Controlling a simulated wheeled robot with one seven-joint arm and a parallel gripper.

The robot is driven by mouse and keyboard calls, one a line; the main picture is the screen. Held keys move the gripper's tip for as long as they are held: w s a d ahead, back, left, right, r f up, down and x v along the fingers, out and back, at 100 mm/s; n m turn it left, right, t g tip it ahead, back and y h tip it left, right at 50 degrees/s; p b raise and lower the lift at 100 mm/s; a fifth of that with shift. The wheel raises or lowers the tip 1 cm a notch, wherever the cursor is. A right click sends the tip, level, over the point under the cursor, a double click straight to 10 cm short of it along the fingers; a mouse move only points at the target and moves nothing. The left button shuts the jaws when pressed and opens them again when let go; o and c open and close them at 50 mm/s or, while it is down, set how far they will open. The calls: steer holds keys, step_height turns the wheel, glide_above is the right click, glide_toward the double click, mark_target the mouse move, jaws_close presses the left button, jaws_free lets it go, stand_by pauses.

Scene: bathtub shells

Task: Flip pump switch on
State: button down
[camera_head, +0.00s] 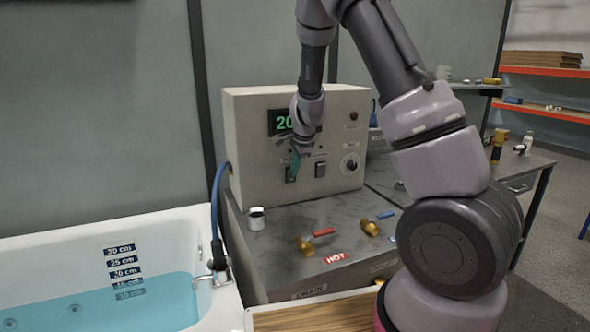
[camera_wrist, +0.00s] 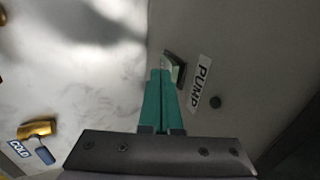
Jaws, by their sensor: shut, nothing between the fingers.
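The pump switch is a small rocker in a dark frame (camera_wrist: 176,66) beside a white PUMP label (camera_wrist: 200,82) in the wrist view. In the head view, a dark rocker switch (camera_head: 291,175) sits low on the beige control box (camera_head: 250,135), right below my gripper. My gripper (camera_wrist: 160,73) has green fingers pressed together and empty. Their tips are at the near edge of the pump switch and partly overlap it; I cannot tell whether they touch. In the head view my gripper (camera_head: 296,163) is in front of the panel, partly hiding its labels.
A second rocker switch (camera_head: 320,169) and a round knob (camera_head: 350,163) are to the right. A green display (camera_head: 280,121) is above. The bathtub (camera_head: 190,240) is at left.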

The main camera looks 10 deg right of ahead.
steer(key=shift+w, duration=0.3)
steer(key=shift+r, duration=0.25)
steer(key=shift+r, duration=0.65)
